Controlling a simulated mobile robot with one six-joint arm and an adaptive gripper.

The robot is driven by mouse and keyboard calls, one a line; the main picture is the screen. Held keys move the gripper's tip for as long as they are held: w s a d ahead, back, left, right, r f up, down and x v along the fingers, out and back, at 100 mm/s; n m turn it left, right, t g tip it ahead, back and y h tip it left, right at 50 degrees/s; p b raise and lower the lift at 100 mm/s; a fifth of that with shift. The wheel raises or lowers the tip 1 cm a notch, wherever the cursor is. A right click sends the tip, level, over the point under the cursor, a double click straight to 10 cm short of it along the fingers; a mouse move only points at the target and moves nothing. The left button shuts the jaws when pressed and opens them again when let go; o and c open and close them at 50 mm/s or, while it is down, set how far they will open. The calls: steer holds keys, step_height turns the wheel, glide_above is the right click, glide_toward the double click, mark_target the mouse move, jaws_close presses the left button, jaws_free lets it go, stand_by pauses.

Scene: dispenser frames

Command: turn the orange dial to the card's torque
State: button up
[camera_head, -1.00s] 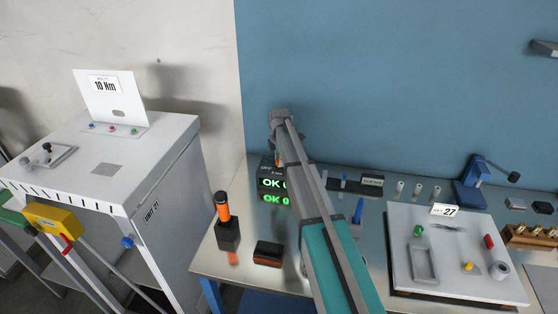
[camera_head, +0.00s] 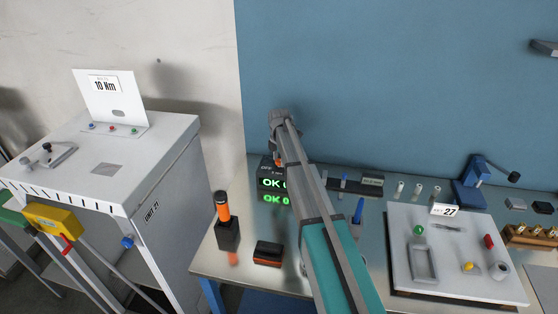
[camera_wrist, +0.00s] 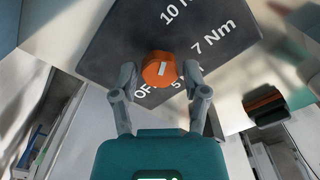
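The orange dial (camera_wrist: 152,72) sits on a dark box face marked OFF, 5, 7 Nm and 10 Nm in the wrist view. Its short white mark runs nearly up and down, between the OFF side and the 10 Nm side; I cannot tell which end is the pointer. My gripper (camera_wrist: 160,74) is open, one finger on each side of the dial, with a narrow gap at each. In the head view the dark box (camera_head: 264,171) shows green "OK" text, partly hidden by my arm. The card (camera_head: 105,85) on the white cabinet reads 10 Nm.
An orange-handled tool (camera_head: 223,206) stands in a black holder left of my arm, near a black and orange block (camera_head: 268,253). A white board (camera_head: 455,276) with small parts lies at right. The blue wall (camera_head: 390,80) rises behind the bench.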

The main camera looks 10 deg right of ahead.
steer(key=shift+o, duration=0.7)
steer(key=shift+m, duration=0.5)
